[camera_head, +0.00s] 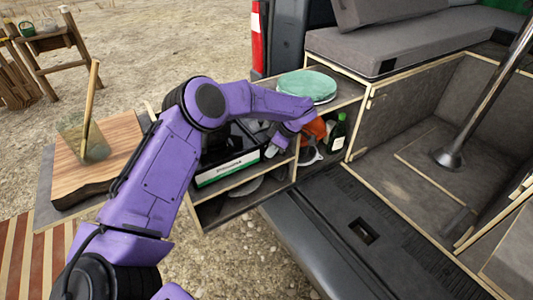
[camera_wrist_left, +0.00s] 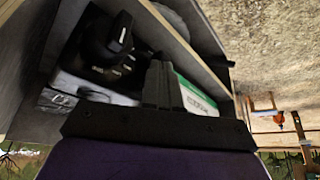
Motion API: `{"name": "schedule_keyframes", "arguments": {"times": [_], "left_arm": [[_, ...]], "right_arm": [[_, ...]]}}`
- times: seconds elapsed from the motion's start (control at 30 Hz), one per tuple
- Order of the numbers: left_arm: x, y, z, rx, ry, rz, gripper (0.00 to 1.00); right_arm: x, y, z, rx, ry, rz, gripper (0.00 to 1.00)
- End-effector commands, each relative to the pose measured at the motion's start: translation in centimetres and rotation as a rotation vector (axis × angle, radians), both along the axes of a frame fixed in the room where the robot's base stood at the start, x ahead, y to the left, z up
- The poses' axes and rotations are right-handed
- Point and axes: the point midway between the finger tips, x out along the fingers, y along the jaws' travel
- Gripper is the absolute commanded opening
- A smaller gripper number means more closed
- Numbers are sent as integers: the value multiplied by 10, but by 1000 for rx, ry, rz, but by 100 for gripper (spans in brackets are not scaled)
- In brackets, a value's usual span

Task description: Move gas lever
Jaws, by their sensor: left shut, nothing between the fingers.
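The camp stove (camera_head: 222,148) is a black unit with a white and green front, on the pull-out shelf behind the van. In the left wrist view, the black stove top (camera_wrist_left: 92,48) lies past the fingers, toward the upper left. A raised black part with a pale mark (camera_wrist_left: 122,38) stands on it; I cannot tell surely whether it is the gas lever. My left gripper (camera_head: 271,150) is at the stove's right end, partly hidden by its own arm. Its fingers (camera_wrist_left: 161,75) are shut and empty, close to the white and green front panel (camera_wrist_left: 196,99). My right gripper is out of view.
A green round plate stack (camera_head: 307,86) sits on the shelf top. A dark bottle (camera_head: 337,133) and an orange item (camera_head: 314,129) stand right of the gripper. The wooden shelf edge (camera_head: 245,172) runs below the stove. A wooden board with a glass (camera_head: 88,145) lies left.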

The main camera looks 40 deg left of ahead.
Motion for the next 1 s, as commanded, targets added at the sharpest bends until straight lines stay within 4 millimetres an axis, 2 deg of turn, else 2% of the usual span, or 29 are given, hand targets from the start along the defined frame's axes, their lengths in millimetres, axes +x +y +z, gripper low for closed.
{"name": "schedule_keyframes", "arguments": {"times": [0.23,0.57,0.67,1.0], "left_arm": [[8,-27,12,1,-1,-3,0],[9,-30,13,0,-2,-1,0],[11,-36,24,0,-5,-1,0],[20,-66,88,2,-4,0,0]], "right_arm": [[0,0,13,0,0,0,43],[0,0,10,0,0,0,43],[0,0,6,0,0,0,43],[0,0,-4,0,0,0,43]]}}
